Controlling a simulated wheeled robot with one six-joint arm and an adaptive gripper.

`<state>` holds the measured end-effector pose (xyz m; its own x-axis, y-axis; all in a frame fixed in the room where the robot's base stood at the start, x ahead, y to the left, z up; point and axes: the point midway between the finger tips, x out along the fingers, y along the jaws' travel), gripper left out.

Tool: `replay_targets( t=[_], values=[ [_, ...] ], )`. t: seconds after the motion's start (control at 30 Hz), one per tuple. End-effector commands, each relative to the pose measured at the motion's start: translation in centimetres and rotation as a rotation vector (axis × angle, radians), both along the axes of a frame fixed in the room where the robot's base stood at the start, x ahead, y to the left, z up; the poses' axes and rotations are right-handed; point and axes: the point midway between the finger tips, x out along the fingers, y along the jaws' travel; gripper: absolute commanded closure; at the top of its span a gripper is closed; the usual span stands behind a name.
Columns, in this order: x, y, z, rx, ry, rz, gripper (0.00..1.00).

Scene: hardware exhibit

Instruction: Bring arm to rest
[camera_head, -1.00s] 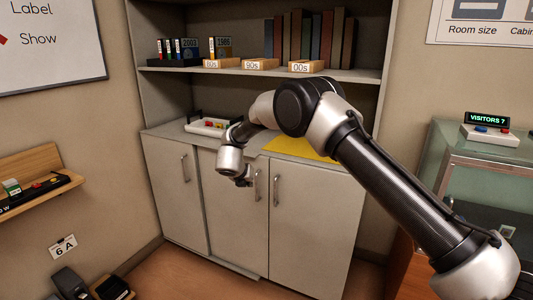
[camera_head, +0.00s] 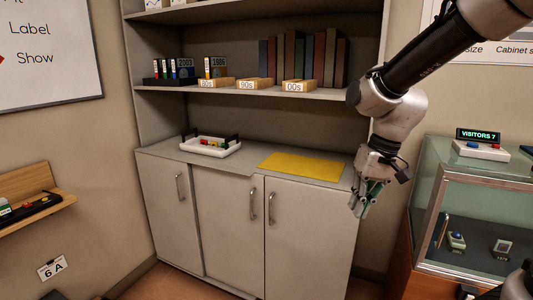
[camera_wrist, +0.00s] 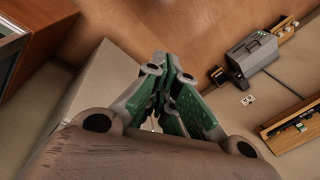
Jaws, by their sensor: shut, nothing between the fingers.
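My gripper (camera_head: 362,203) hangs at the right front of the cabinet in the head view, fingers pointing down. It is clear of the cabinet's right door and the glass case. The wrist view shows its green-padded fingers (camera_wrist: 168,85) brought together with nothing held. My arm comes in from the upper right of the head view, bent down at the wrist. The fingertips are small in the head view.
The grey cabinet (camera_head: 311,231) has a yellow mat (camera_head: 302,166) and a white tray (camera_head: 211,150) on its top. A glass display case (camera_head: 483,180) stands at the right. A wooden wall shelf (camera_head: 32,184) is at the left. The floor before the cabinet is clear.

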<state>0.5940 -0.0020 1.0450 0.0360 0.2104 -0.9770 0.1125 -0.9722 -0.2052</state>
Motion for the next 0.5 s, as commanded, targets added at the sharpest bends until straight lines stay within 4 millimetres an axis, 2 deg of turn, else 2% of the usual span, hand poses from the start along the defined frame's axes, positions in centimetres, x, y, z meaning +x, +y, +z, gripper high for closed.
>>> replay_targets(
  t=[0.03, 0.1, 0.2, 0.33, 0.5],
  values=[
    [-2.4, -2.8, 1.1, -0.041, -0.015, 0.025, 1.00],
    [-5.4, -6.2, 2.1, -0.102, -0.033, 0.045, 1.00],
    [-9.0, -10.2, 3.4, -0.167, -0.085, 0.027, 1.00],
    [-11.9, -12.8, 4.7, -0.191, -0.187, -0.036, 1.00],
    [-13.1, -14.2, 7.1, -0.184, -0.302, -0.115, 1.00]
  ],
)
